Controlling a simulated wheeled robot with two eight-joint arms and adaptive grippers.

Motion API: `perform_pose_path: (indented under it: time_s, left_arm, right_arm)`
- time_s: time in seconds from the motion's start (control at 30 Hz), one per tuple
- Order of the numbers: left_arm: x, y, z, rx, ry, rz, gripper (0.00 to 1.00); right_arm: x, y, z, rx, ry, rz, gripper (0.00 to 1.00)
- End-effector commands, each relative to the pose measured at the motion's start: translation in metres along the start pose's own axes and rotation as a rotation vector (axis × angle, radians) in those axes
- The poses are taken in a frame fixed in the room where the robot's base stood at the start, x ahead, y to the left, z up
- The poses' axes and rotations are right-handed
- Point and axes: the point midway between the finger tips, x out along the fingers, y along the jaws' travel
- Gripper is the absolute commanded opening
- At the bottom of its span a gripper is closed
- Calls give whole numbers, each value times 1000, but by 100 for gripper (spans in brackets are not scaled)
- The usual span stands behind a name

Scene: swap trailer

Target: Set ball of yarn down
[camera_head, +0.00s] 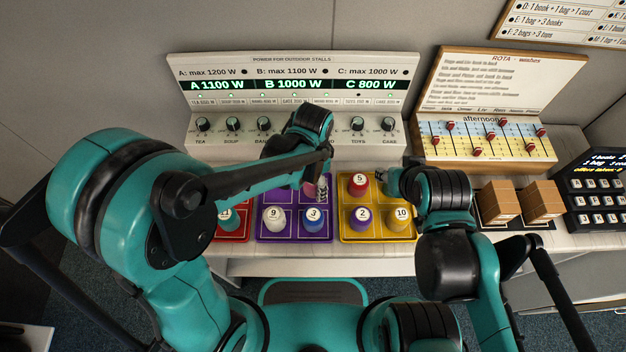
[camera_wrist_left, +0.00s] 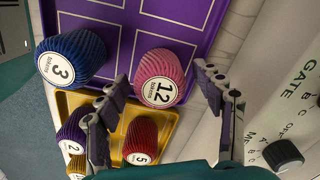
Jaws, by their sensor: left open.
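A pink ball of yarn marked 12 (camera_wrist_left: 160,78) stands on the purple tray (camera_wrist_left: 190,12), near its edge, in the left wrist view. In the head view it shows only as a sliver of pink (camera_head: 311,190) behind my arm. My left gripper (camera_head: 320,186) is open above it; in the wrist view the fingers (camera_wrist_left: 158,88) stand apart on either side of the ball, with a gap visible at least on the right. My right gripper (camera_head: 388,180) is beside the yellow tray (camera_head: 378,234), mostly hidden by its own wrist.
The purple tray also holds white ball 9 (camera_head: 275,219) and blue ball 3 (camera_head: 313,219). The yellow tray holds red ball 5 (camera_head: 358,185), purple ball 2 (camera_head: 361,218) and yellow ball 10 (camera_head: 401,217). A red tray (camera_head: 240,237) is at left. The knobbed power panel (camera_head: 220,125) rises close behind.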

Motion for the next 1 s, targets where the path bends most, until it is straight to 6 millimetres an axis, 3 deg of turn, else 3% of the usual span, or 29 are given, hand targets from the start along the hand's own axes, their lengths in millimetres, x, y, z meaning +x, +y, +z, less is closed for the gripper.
perform_pose_path:
  time_s: [0.5,0.7,0.87,1.0]
  left_arm:
    - [-102,0,0,0,0,0,67]
    - [-120,0,0,0,0,0,67]
    - [-122,0,1,-3,1,-1,67]
    - [-131,-6,16,-81,35,-27,67]
  right_arm:
    - [-33,0,-24,0,0,0,40]
    - [-37,0,-27,0,0,0,40]
    - [-37,0,-26,0,0,0,40]
    - [-37,0,-26,0,0,0,40]
